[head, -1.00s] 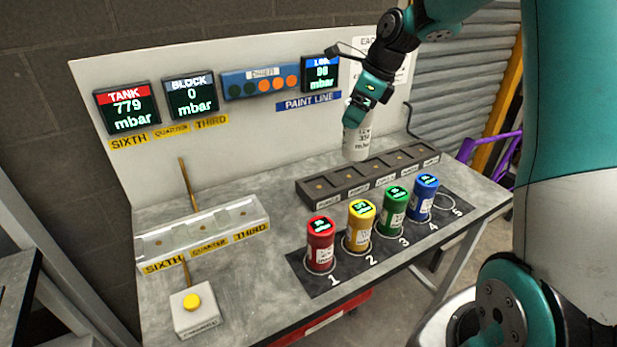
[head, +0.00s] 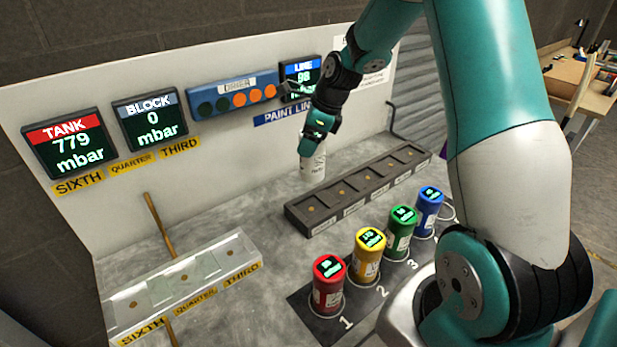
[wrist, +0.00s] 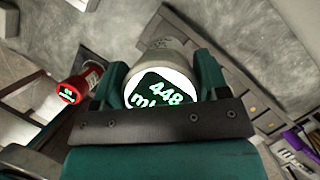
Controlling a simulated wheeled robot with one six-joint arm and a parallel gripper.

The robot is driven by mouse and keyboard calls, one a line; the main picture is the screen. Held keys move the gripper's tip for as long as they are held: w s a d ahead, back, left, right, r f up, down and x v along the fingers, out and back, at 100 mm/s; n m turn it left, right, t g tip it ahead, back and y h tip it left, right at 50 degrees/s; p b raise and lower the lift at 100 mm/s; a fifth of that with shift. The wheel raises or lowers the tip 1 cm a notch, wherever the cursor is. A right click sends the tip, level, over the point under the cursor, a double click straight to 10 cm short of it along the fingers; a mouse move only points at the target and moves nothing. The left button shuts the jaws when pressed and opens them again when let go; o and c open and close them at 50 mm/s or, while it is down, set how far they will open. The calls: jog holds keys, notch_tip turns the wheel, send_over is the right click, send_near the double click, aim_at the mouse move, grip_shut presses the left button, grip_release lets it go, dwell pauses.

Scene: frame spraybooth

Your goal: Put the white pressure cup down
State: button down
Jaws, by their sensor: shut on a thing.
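The white pressure cup (head: 313,165) is held in my gripper (head: 311,147), near the back of the bench and behind the left end of the dark slotted rack (head: 302,209). In the wrist view the cup (wrist: 166,52) sits between the two teal fingers of my gripper (wrist: 165,85). Its lit top display shows 448, with the unit partly covered. In the head view the cup stands nearly upright. I cannot tell whether its base touches the bench.
Red (head: 328,284), yellow (head: 367,255), green (head: 400,232) and blue (head: 428,210) cups stand on the numbered dark mat (head: 312,318). A clear three-place block (head: 122,315) is at left. Panels read TANK (head: 68,146) 779 and BLOCK (head: 149,121) 0. Bare bench lies between block and rack.

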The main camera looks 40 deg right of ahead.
aim_at(309, 178)
notch_tip(309, 178, down, 11)
jog(key=shift+f+p, duration=0.1)
jog(key=shift+p, duration=0.9)
jog(key=shift+c, duration=0.7)
grip_release()
jog(key=shift+f, duration=0.1)
